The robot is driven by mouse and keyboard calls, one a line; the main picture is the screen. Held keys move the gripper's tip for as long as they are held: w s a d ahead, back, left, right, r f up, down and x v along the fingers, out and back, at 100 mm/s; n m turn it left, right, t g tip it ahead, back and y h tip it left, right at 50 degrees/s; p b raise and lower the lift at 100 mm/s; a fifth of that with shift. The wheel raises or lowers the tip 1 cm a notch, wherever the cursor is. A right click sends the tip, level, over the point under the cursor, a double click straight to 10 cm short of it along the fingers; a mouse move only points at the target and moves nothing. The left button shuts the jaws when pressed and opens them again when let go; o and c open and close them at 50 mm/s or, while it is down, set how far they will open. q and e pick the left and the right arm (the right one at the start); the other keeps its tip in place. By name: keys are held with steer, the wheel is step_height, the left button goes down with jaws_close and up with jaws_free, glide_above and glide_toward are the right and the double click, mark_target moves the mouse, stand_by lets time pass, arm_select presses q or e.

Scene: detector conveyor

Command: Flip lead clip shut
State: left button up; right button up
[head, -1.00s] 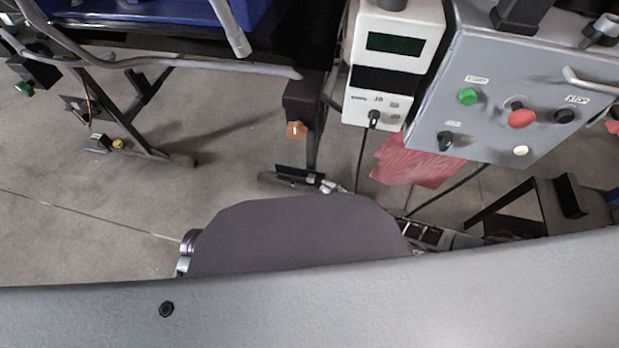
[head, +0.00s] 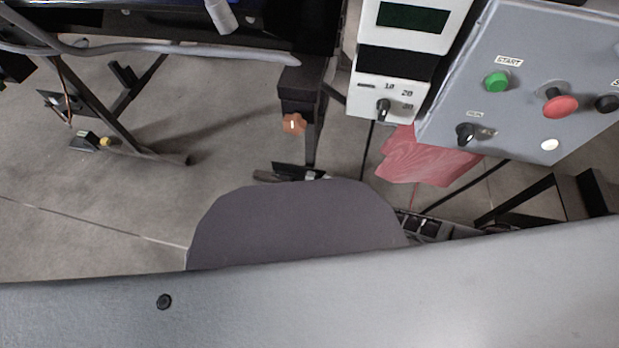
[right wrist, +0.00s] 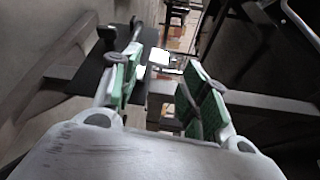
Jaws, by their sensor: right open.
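My right gripper (right wrist: 155,88) shows in the right wrist view with its two green-padded fingers spread apart. No object is between the fingers. It is not visible in the head view. My left gripper is in neither view. I cannot make out the lead clip in any frame.
In the head view a grey control box (head: 520,85) with a green START button (head: 497,81) and a red button (head: 561,103) stands at the upper right. A white display unit (head: 395,87) is beside it. An orange knob (head: 293,124) sits on a black post. Open floor (head: 110,215) lies at left.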

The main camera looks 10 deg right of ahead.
mark_target(312, 180)
steer(key=shift+b+x, duration=1.15)
steer(key=shift+x, duration=1.95)
steer(key=shift+w+a, duration=0.4)
steer(key=shift+a, duration=0.05)
steer(key=shift+c, duration=0.3)
steer(key=c, duration=0.9)
